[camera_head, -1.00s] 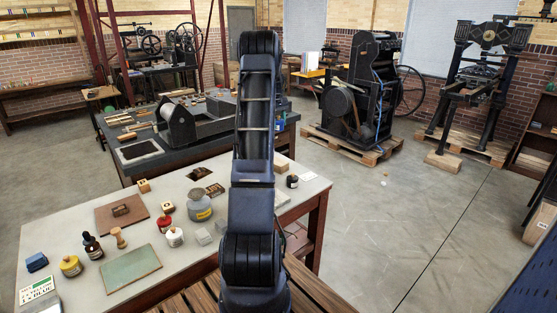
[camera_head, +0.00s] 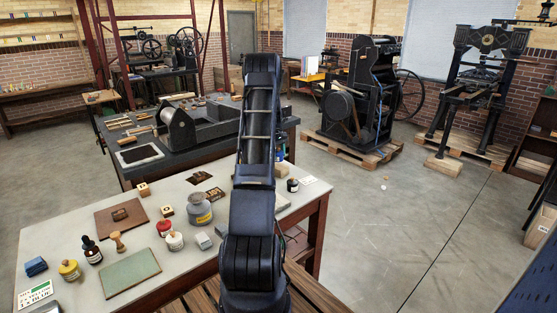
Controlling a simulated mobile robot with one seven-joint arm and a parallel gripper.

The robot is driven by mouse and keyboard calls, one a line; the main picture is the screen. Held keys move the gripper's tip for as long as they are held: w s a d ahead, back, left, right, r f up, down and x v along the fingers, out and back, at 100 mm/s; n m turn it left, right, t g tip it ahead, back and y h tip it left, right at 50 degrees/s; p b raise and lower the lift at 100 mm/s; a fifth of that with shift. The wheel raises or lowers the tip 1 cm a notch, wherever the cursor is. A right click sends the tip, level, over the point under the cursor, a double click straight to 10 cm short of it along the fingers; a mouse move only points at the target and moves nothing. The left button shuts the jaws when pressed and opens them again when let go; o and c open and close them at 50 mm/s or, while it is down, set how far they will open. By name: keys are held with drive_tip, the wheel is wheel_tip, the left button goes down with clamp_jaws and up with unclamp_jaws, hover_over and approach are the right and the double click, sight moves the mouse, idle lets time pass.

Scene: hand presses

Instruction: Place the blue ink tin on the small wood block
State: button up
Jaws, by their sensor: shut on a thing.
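My own arm stands up through the middle of the view and hides what lies behind it. My gripper is not visible. I see no clear blue ink tin. A small blue patch (camera_head: 281,153) shows at the arm's right edge, too small to identify. Two small wooden blocks with dark faces, one (camera_head: 143,189) at the table's back left and one (camera_head: 167,212) nearer, stand on the pale table (camera_head: 60,235). I cannot tell whether either is the small wood block.
A green mat (camera_head: 130,272) is bare.

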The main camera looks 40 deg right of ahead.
drive_tip(key=shift+f, duration=1.5)
drive_tip(key=shift+f, duration=0.15)
drive_tip(key=o, duration=1.1)
drive_tip(key=shift+o, duration=0.2)
